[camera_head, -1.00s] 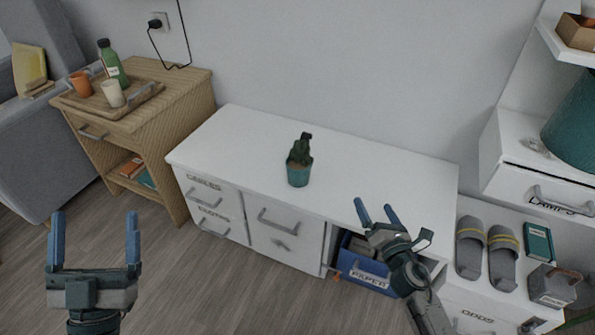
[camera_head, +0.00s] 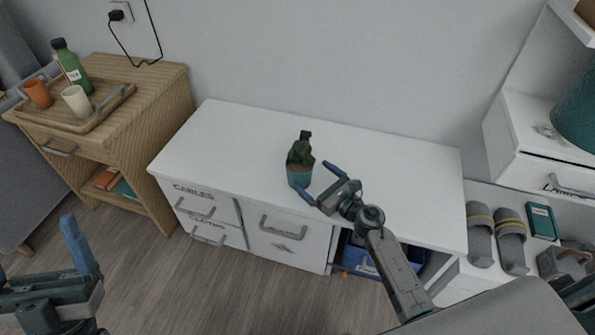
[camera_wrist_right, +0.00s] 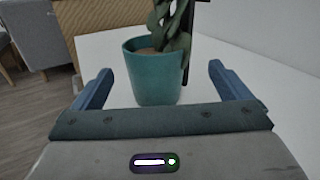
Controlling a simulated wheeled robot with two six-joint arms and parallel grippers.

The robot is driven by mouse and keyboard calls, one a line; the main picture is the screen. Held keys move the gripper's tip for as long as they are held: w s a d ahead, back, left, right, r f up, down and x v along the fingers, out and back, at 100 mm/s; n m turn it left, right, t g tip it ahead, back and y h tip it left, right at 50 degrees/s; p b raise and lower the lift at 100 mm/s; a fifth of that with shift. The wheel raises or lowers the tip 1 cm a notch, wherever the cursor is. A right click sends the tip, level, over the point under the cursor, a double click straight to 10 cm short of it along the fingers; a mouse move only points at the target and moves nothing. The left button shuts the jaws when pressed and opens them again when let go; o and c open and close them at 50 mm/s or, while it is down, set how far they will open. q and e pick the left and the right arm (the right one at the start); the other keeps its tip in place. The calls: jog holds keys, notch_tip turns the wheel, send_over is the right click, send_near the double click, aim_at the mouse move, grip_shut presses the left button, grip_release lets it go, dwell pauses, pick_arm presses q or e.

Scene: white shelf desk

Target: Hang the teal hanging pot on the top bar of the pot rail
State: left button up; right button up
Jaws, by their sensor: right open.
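The teal hanging pot (camera_head: 299,177) stands upright on the white desk top, with a dark green plant in it. It also shows in the right wrist view (camera_wrist_right: 155,78), where a dark upright strip with a bent top stands behind the leaves. My right gripper (camera_head: 316,182) is open beside the pot. In the wrist view its fingers (camera_wrist_right: 160,75) lie to either side of the pot, with gaps between. My left gripper (camera_head: 40,265) is at the lower left, empty and apart from everything; its left finger is mostly cut off. I cannot make out the pot rail in these views.
The white desk top (camera_head: 400,170) is clear apart from the pot. A wooden side table (camera_head: 165,90) at left bears a tray with a bottle and two cups. At right are slippers (camera_head: 480,240), a teal book (camera_head: 541,221) and shelves. A blue bin (camera_head: 357,262) sits under the desk.

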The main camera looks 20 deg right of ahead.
aim_at(297, 163)
jog(key=x, duration=0.6)
jog(key=shift+w+a, duration=0.2)
jog(key=shift+r, duration=0.1)
jog(key=c, duration=1.3)
jog(key=shift+o, duration=0.2)
